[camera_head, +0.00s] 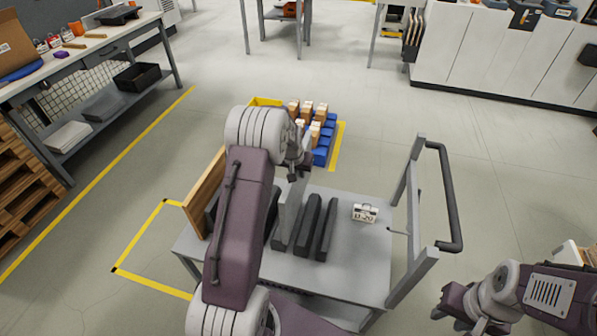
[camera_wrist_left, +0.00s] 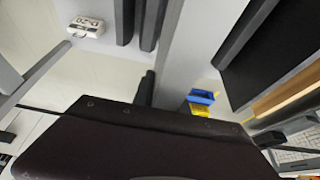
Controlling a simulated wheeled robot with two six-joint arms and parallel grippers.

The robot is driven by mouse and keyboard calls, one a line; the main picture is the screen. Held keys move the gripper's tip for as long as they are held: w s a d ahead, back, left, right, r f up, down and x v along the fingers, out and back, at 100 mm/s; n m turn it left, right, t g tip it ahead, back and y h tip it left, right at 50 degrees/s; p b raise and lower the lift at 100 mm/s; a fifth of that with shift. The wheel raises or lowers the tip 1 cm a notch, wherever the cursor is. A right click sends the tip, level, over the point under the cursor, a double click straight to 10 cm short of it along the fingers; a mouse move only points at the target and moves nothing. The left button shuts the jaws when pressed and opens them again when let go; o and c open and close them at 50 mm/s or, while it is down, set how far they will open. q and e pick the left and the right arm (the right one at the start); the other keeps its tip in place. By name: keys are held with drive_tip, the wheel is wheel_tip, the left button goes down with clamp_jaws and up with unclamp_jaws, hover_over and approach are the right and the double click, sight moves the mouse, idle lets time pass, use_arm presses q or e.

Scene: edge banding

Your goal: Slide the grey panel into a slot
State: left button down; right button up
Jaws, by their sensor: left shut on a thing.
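The grey panel (camera_head: 290,208) stands roughly upright above the cart, among dark upright dividers (camera_head: 308,226). In the left wrist view the grey panel (camera_wrist_left: 187,45) runs up the picture, with dividers (camera_wrist_left: 125,18) on its left and a dark panel (camera_wrist_left: 272,55) on its right. My left gripper (camera_head: 295,172) is shut on the grey panel's far end. The panel's lower edge is hidden, so I cannot tell whether it sits in a slot. My right gripper (camera_head: 446,306) is off the cart at lower right, its fingers unclear.
A wooden panel (camera_head: 204,192) stands at the cart's left edge. A small white label block (camera_head: 364,213) lies on the cart top (camera_head: 362,255), right of the dividers. The cart handle (camera_head: 452,195) rises at right. Blue bins (camera_head: 322,150) stand behind the cart.

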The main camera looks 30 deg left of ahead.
use_arm(q)
wheel_tip(320, 180, down, 11)
drive_tip(key=b, duration=0.8)
drive_tip(key=shift+r, duration=0.15)
drive_tip(key=shift+w+f+b, duration=0.1)
drive_tip(key=shift+f+b, duration=0.75)
drive_tip(key=shift+f, duration=0.25)
drive_tip(key=c, duration=1.4)
unclamp_jaws()
drive_tip(key=shift+o, duration=0.8)
drive_tip(key=shift+s, duration=0.2)
drive_tip(key=p+v, duration=0.1)
drive_tip(key=v, duration=0.8)
